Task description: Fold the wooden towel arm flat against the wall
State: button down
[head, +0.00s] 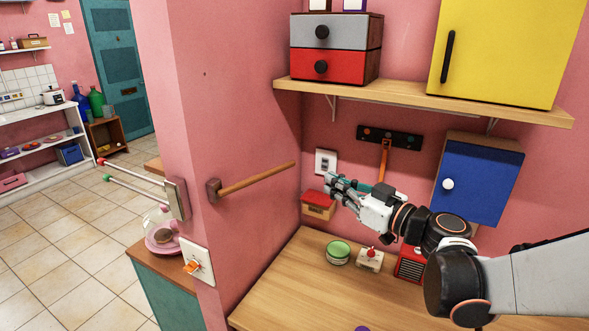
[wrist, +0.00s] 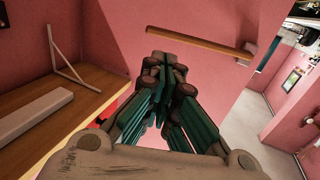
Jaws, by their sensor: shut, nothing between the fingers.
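The wooden towel arm (head: 257,178) is a brown rod on a dark brown bracket (head: 213,190) near the edge of the pink side wall. It reaches to the right from the bracket, its free end short of my gripper; how far it stands off the wall is hard to tell. In the wrist view the rod (wrist: 195,42) crosses the top, beyond my fingertips. My gripper (head: 333,184) is to the right of the rod's free end, above the counter, its fingers shut and empty. The fingers also show in the wrist view (wrist: 168,78), apart from the rod.
A wooden shelf (head: 420,98) with a drawer box and yellow cabinet (head: 505,50) overhangs on the right. A blue cabinet (head: 478,182) hangs behind my arm. The counter (head: 300,285) holds a green-lidded tin (head: 339,250) and small items. Two thin rods (head: 135,187) project left of the wall.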

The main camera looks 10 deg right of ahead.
jog(key=b+x, duration=0.2)
jog(key=x, duration=1)
jog(key=shift+a, duration=0.35)
jog(key=shift+w+r, duration=0.1)
jog(key=shift+w, duration=0.1)
jog(key=w+a+n+g+y, duration=0.2)
jog(key=w+a+y, duration=0.1)
jog(key=w, duration=0.2)
jog(key=shift+w+a+n+g+b, duration=0.15)
jog(key=shift+w+n+g+b, duration=0.15)
jog(key=shift+n+g, duration=0.1)
